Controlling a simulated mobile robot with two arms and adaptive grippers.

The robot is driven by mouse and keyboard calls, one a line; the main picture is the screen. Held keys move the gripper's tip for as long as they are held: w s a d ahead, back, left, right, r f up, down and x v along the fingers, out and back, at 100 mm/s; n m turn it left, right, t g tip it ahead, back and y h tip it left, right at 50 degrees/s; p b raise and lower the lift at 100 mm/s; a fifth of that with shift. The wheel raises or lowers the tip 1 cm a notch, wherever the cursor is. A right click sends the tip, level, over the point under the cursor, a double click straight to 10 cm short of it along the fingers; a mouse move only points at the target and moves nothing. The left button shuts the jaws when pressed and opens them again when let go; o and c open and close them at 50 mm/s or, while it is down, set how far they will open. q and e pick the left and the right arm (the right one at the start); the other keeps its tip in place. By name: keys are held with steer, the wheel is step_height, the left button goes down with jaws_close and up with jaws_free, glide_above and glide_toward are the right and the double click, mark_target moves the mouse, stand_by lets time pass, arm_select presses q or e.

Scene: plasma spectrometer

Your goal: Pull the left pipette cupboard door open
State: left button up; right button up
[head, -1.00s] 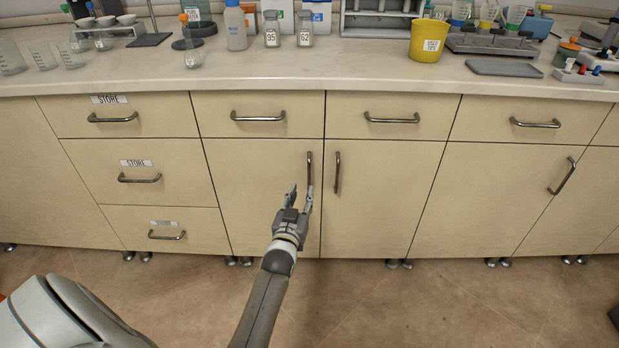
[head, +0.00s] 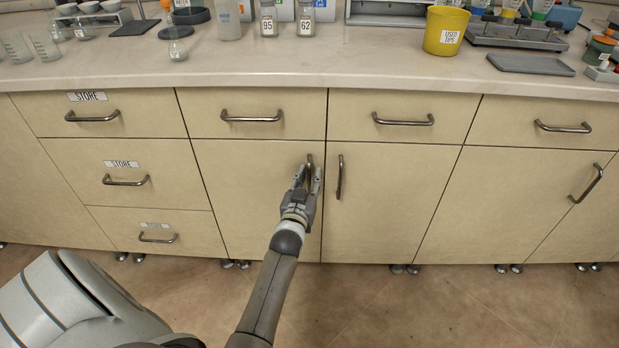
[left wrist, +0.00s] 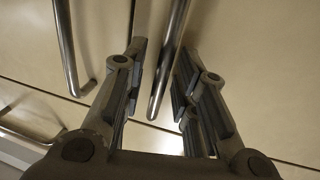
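The left pipette cupboard door (head: 245,195) is a flat cream panel, shut flush with its neighbours. Its vertical metal bar handle (head: 310,160) is near its upper right edge. My left gripper (head: 308,175) is at this handle. In the left wrist view the handle (left wrist: 168,65) runs between the two spread fingers of the left gripper (left wrist: 160,75), with a visible gap on each side. The fingers are open and do not appear to press on the bar. In the head view the gripper hides the handle's lower part. My right gripper is not in view.
The right cupboard door (head: 385,205) beside it is shut, with its own vertical handle (head: 340,178) close by. Shut drawers with bar handles line the row above and the left side. The worktop (head: 300,65) above carries bottles and a yellow tub (head: 445,30).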

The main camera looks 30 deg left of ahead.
arm_select(q)
jaws_close()
